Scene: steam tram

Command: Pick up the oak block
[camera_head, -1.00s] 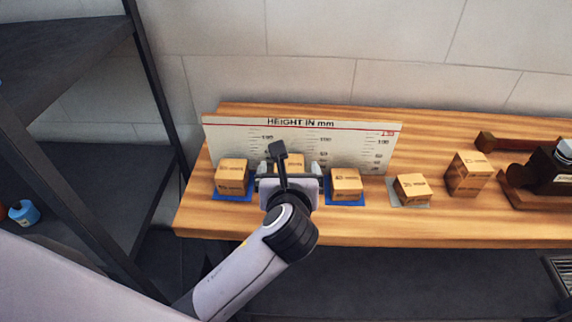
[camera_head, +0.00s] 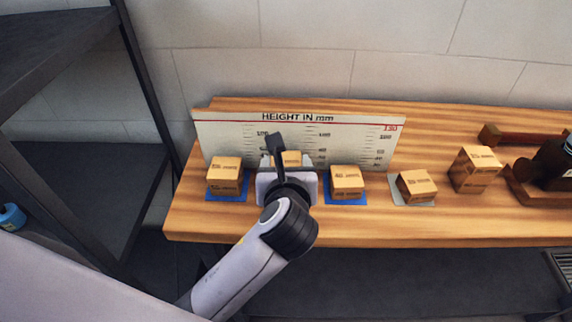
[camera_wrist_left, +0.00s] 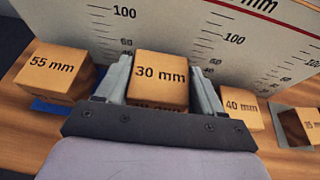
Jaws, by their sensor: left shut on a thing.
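My left gripper (camera_wrist_left: 162,84) is shut on a wooden block (camera_wrist_left: 161,76) marked "30 mm" in the wrist view, with one finger on each side. In the head view the wrist hides most of this block (camera_head: 291,158); its top shows behind the gripper. I cannot tell whether its underside touches the bench. A block marked "55 mm" (camera_wrist_left: 55,72) stands to its left, also in the head view (camera_head: 224,177). A block marked "40 mm" (camera_wrist_left: 241,108) stands to its right, also in the head view (camera_head: 347,182). My right gripper is out of view.
A white height board (camera_head: 360,140) stands close behind the blocks on the wooden bench (camera_head: 330,225). Further right are a block on a grey mat (camera_head: 416,185), a taller block (camera_head: 474,169) and a dark wooden-handled tool (camera_head: 538,180). A dark shelf rack (camera_head: 85,190) stands at the left.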

